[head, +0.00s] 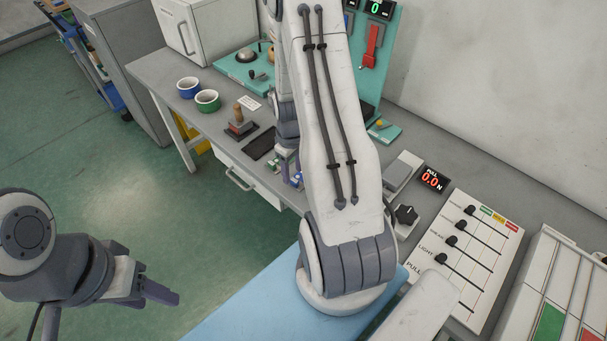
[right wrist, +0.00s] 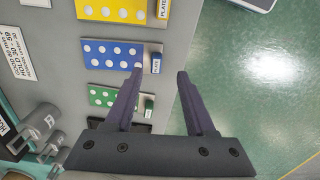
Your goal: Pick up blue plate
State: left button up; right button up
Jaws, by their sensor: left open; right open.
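The blue plate (right wrist: 108,54), with white dots, lies in the middle of a row of dotted plates in the right wrist view. A small blue tab (right wrist: 157,63) marked PLATE sticks out at its right end. My right gripper (right wrist: 159,76) is open and empty, its fingertips on either side of the tab's line; whether they reach its height is unclear. In the head view my right gripper (head: 286,170) is partly hidden by my own arm at the bench's front edge. My left gripper (head: 150,290) is open and empty over the floor at the lower left.
A yellow dotted plate (right wrist: 108,10) and a green dotted plate (right wrist: 110,96) flank the blue one. A blue cup (head: 188,88), a green cup (head: 207,101) and a stamp (head: 239,123) stand on the bench. A slider panel (head: 468,250) is at right. Floor at left is free.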

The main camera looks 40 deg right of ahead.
jog(key=shift+w+d+f+p, duration=0.15)
jog(key=shift+f+p, duration=0.2)
jog(key=shift+f, duration=0.8)
jog(key=shift+s+d+f+p, duration=0.1)
jog(key=shift+f+p, duration=0.25)
jog(key=shift+f, duration=0.8)
jog(key=shift+c, duration=0.3)
grip_shut()
